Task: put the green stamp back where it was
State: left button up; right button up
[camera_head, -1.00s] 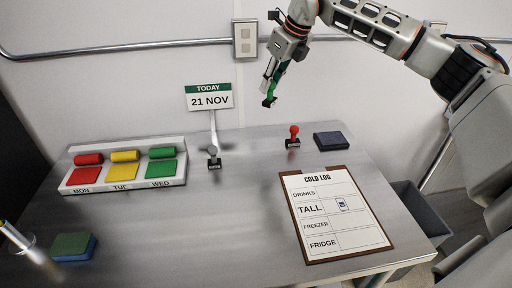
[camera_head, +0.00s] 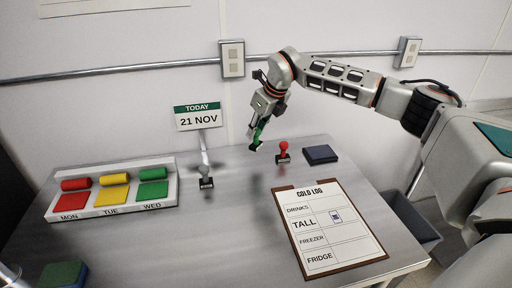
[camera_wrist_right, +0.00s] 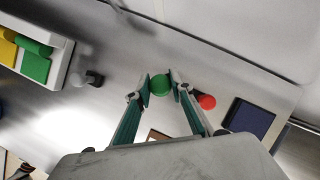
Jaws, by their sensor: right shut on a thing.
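My right gripper (camera_head: 259,132) is shut on the green stamp (camera_head: 257,143) and holds it above the back of the table. The green stamp's round top also shows between the fingertips in the right wrist view (camera_wrist_right: 161,85). A red stamp (camera_head: 283,151) stands on the table just right of the held stamp, and a grey stamp (camera_head: 206,178) stands to its left. The bare table (camera_head: 240,220) between the grey and red stamps is clear. My left gripper does not show in any view.
A dark ink pad (camera_head: 320,154) lies right of the red stamp. A clipboard (camera_head: 285,225) with a cold log lies at the front right. A tray (camera_head: 171,197) with coloured cloths or pads is at left. A date sign (camera_head: 198,118) stands at the back.

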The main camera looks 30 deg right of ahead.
aim_at(258, 142)
jog(key=shift+f, duration=3.35)
jog(key=shift+f, duration=0.2)
jog(key=o, duration=0.9)
jog(key=shift+r, duration=0.3)
jog(key=v, duration=1.1)
jog(key=shift+s+r, duration=0.15)
jog(key=shift+r, duration=0.25)
